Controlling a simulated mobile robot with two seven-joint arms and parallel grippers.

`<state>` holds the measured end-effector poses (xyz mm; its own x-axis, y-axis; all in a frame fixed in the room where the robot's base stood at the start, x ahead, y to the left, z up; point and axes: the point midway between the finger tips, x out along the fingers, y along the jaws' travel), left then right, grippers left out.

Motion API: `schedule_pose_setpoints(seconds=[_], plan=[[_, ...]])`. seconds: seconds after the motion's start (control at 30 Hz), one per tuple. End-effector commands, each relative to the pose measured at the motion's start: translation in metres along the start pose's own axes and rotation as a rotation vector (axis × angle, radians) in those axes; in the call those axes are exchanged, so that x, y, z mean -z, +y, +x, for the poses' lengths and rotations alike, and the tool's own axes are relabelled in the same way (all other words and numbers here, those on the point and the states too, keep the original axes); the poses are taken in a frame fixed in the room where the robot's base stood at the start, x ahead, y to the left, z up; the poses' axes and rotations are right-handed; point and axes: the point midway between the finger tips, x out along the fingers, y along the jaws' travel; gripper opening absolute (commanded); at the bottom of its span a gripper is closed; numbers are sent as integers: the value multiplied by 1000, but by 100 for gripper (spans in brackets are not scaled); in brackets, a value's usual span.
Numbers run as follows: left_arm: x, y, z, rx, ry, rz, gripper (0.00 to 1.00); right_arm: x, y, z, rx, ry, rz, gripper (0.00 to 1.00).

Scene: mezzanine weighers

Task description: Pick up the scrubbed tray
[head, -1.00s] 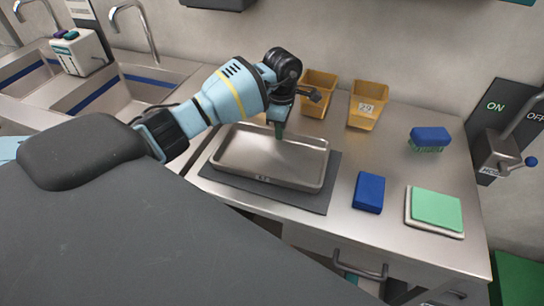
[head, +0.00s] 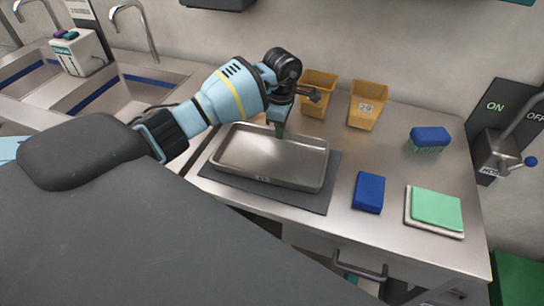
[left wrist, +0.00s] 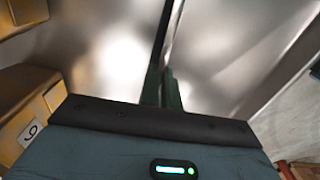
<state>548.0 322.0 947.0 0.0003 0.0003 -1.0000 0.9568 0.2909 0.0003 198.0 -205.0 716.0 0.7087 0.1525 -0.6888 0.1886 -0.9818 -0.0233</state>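The scrubbed tray (head: 265,158) is a shallow, empty metal tray, lying flat on a dark mat (head: 270,195) on the steel counter. My left gripper (head: 280,131) points down at the tray's back rim. In the left wrist view, the dark green fingers (left wrist: 162,88) are close together, one on each side of the thin tray rim (left wrist: 168,45), and look shut on it. The finger contact itself is partly hidden by the gripper's body. My right gripper is not in view.
Two yellow bins (head: 367,104) stand behind the tray, against the wall. A blue block (head: 369,192), a blue-backed brush (head: 430,138) and a green pad (head: 436,209) lie to the right. Sinks with taps (head: 118,92) are at left.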

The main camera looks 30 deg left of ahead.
Motion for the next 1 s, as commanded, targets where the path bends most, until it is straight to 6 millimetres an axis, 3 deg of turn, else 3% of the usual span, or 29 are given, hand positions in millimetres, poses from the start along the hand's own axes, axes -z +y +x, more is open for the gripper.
schedule_pose_setpoints(seconds=[0.7,1.0], plan=[[0,1,-4,-5,-2,0,0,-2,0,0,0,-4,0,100],[0,2,-25,-5,-3,0,0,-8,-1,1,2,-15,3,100]])
